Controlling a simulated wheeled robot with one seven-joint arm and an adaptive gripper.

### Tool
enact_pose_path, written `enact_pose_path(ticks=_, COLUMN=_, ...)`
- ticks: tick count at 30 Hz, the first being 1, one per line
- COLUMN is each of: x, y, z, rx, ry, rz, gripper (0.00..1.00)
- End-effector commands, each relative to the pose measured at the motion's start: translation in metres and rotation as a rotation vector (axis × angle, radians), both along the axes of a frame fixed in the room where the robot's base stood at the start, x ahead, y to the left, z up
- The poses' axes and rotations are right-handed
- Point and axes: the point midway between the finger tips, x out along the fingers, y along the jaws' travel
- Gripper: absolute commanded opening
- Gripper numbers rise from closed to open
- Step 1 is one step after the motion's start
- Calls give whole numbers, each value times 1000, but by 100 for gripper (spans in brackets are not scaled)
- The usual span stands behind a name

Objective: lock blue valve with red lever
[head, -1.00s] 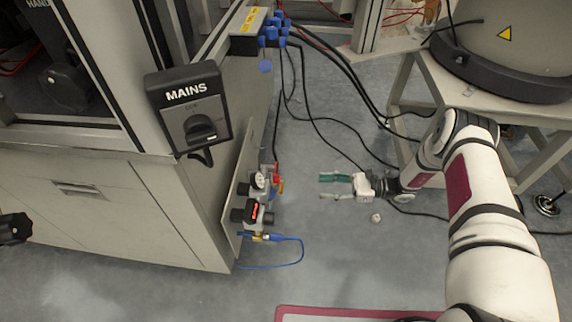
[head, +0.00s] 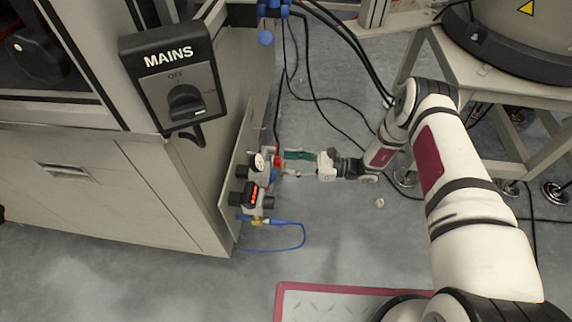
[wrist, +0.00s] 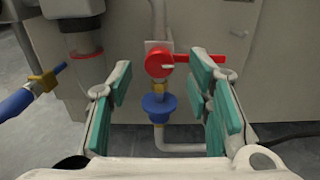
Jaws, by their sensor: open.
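In the wrist view, the valve's red lever (wrist: 162,63) has a round hub and a red arm pointing right, lying sideways on the pipe. A blue funnel-shaped part (wrist: 159,108) sits just below it on the same pipe, above a brass-coloured fitting. My gripper (wrist: 161,88) is open, with green-padded fingers to the left and right of the lever and blue part. Nothing shows between the pads in contact. In the head view my gripper (head: 290,163) points left at the valve assembly, and the lever is mostly hidden there.
A gauge and regulator unit (head: 252,194) with a red display is mounted on the cabinet side. A blue hose (head: 302,237) loops below it. A MAINS switch box (head: 175,80) juts from the cabinet corner. Black cables (head: 330,110) run over the floor behind my arm.

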Motion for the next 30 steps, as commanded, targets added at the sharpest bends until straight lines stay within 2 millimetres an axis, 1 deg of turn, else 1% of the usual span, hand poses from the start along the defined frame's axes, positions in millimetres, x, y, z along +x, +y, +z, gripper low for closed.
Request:
enact_pose_path(ticks=1, x=-1, y=6, z=-1, rx=0, ry=0, rz=3, gripper=46)
enact_pose_path(ticks=3, x=0, y=12, z=-1, rx=0, ry=0, rz=2, gripper=46)
enact_pose_path(ticks=6, x=0, y=16, z=0, rx=0, ry=-1, rz=1, gripper=46)
enact_pose_path(ticks=15, x=1, y=18, z=0, rx=0, ry=-1, rz=0, gripper=46)
enact_pose_path(ticks=17, x=1, y=18, z=0, rx=0, ry=-1, rz=0, gripper=32)
enact_pose_path(ticks=18, x=1, y=18, z=0, rx=0, ry=-1, rz=0, gripper=23)
enact_pose_path(ticks=20, x=1, y=18, z=0, rx=0, ry=-1, rz=0, gripper=9)
enact_pose_path(ticks=21, x=1, y=18, z=0, rx=0, ry=-1, rz=0, gripper=0)
enact_pose_path(ticks=27, x=0, y=18, z=0, rx=0, ry=1, rz=0, gripper=0)
enact_pose_path(ticks=30, x=-3, y=18, z=1, rx=1, ry=10, rz=-1, gripper=0)
